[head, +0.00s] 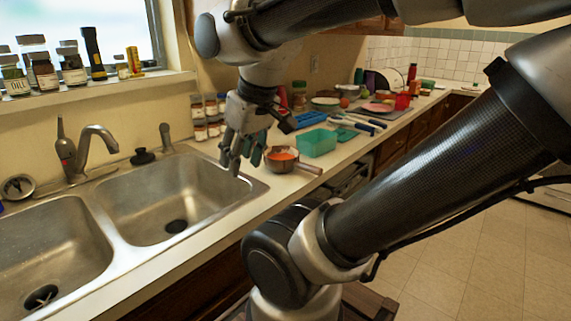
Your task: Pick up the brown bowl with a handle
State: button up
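The brown bowl with a handle (278,167) stands on the counter in the head view, just right of the sink's far right corner. Its handle points right, toward the counter's front edge. Something orange-red shows inside it. My gripper (245,161) points down just left of the bowl, with its fingers spread and a gap between them. No object shows between the fingers. From this view I cannot tell whether the nearest finger touches the bowl's rim.
A teal container (317,143) stands right behind the bowl, with blue-handled utensils (362,124) beyond it. Spice jars (199,131) line the wall behind my gripper. The double sink (165,198) is empty at left. Counter in front of the bowl is clear.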

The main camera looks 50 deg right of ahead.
aim_at(294, 166)
jog(key=z, duration=1.55)
